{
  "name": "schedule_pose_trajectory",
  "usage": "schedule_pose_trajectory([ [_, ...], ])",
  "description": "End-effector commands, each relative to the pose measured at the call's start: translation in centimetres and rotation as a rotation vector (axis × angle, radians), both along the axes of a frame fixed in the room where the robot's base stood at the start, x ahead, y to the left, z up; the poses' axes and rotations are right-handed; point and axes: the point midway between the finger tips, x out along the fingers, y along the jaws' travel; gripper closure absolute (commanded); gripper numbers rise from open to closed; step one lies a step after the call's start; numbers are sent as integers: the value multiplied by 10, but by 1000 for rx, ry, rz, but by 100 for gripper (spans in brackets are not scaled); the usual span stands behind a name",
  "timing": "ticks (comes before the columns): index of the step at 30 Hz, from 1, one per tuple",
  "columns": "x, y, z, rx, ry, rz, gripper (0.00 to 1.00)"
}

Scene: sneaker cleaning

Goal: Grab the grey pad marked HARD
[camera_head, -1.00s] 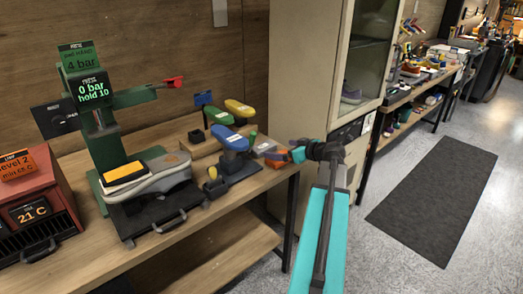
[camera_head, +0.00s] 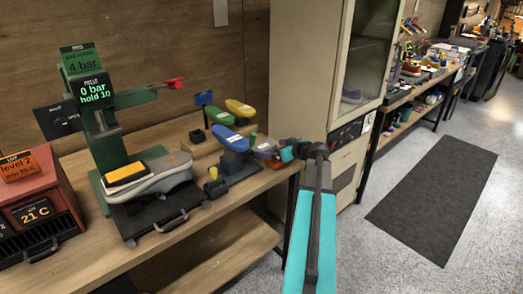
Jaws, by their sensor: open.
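A small grey pad (camera_head: 264,148) with a pale label lies at the right end of the workbench, beside the blue shoe form; its lettering is too small to read. My gripper (camera_head: 277,157), with teal and orange fingers, is open at the pad's right side. The near finger's orange tip shows low beside the pad. The far finger is partly hidden, and I cannot tell whether either finger touches the pad.
A blue shoe form (camera_head: 231,138) stands left of the grey pad. A red heater (camera_head: 35,205) is at far left. A beige cabinet (camera_head: 300,70) stands behind my arm.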

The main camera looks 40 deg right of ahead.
Motion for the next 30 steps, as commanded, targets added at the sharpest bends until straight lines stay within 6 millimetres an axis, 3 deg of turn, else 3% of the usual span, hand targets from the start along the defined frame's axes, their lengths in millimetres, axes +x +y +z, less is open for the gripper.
schedule_pose_trajectory([
  [12, 40, -1, -15, 1, 1, 0, 0],
  [30, 40, -1, -16, 0, 0, -2, 0],
])
